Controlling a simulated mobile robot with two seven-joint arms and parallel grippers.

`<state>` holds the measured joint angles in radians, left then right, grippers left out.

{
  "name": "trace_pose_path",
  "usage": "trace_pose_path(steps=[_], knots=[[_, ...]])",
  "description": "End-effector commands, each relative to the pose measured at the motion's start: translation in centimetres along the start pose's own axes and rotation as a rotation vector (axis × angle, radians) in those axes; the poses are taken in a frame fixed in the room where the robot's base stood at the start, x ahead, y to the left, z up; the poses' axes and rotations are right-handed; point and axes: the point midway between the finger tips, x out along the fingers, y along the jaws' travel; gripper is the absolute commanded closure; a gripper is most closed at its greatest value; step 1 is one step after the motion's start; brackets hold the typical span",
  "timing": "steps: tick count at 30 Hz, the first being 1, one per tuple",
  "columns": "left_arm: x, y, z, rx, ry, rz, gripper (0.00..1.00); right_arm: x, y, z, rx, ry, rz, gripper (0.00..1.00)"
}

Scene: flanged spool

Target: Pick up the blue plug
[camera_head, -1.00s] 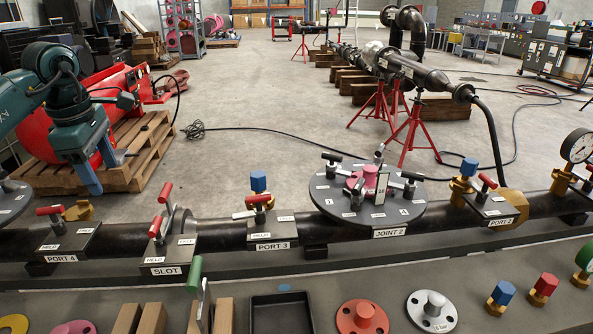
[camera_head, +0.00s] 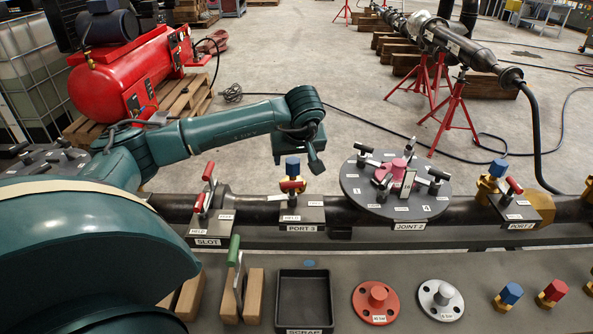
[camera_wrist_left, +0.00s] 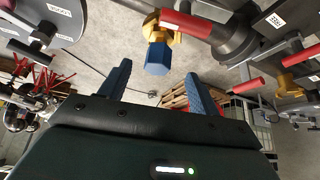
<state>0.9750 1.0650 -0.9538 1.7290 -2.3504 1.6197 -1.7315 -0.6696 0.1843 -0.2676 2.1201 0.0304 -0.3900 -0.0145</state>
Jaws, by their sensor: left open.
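A blue hex plug (camera_head: 293,166) stands upright in a brass fitting at PORT 3, beside a red-handled lever (camera_head: 292,184). The plug shows in the left wrist view (camera_wrist_left: 157,58) with its brass collar, ahead of and between my fingers. My left gripper (camera_head: 314,162) is near this plug, slightly to its right in the head view. Its blue fingers stand apart in the left wrist view (camera_wrist_left: 158,72), with nothing held. Another blue plug (camera_head: 498,168) is at the right-hand port, and a loose one (camera_head: 511,293) stands on the bench. My right gripper is not in view.
The JOINT 2 disc (camera_head: 418,208) with clamps and a pink part is right of PORT 3. The SLOT block (camera_head: 208,232) with a red lever is left. In front are a black scrap tray (camera_head: 304,274), a red flange (camera_head: 362,312) and a red plug (camera_head: 553,292).

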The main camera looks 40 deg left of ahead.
Motion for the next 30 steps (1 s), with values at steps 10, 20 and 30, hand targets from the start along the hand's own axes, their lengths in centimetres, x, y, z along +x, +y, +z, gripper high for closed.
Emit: trace_pose_path(steps=[10,20,30], knots=[[3.3,0.0,-0.2,-0.002,-0.002,-0.002,0.37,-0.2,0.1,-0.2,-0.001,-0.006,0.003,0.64],[7.2,0.1,-0.4,-0.002,-0.002,0.000,0.37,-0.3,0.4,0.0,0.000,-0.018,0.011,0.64],[7.2,0.1,-0.4,-0.002,-0.001,0.001,0.47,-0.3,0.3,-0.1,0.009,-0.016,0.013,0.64]])
